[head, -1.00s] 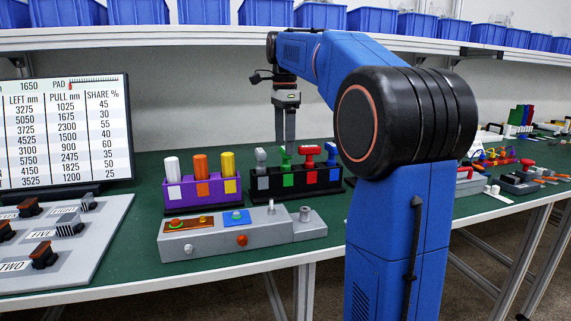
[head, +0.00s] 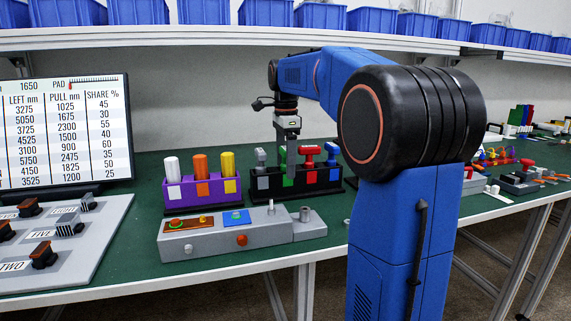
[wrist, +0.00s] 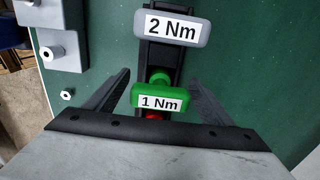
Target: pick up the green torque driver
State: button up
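The green torque driver (wrist: 158,97), labelled "1 Nm", stands in a black rack (head: 265,190) between a grey driver (head: 260,157) and a red driver (head: 310,155). In the wrist view my gripper (wrist: 160,85) is open, with one finger on each side of the green driver's head and gaps between. In the head view my gripper (head: 290,165) is lowered over the rack and hides part of the green driver (head: 283,160). The grey driver, labelled "2 Nm", also shows in the wrist view (wrist: 172,27).
A blue driver (head: 332,153) stands at the rack's right end. A purple holder (head: 203,200) with white, orange and yellow items is left of it. A grey fixture (head: 240,240) sits in front. A screen (head: 65,135) stands at left.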

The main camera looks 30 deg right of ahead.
jog(key=c, duration=1)
notch_tip(320, 180, up, 10)
jog(key=shift+r, duration=0.1)
jog(key=shift+o, duration=0.7)
jog(key=shift+c, duration=0.7)
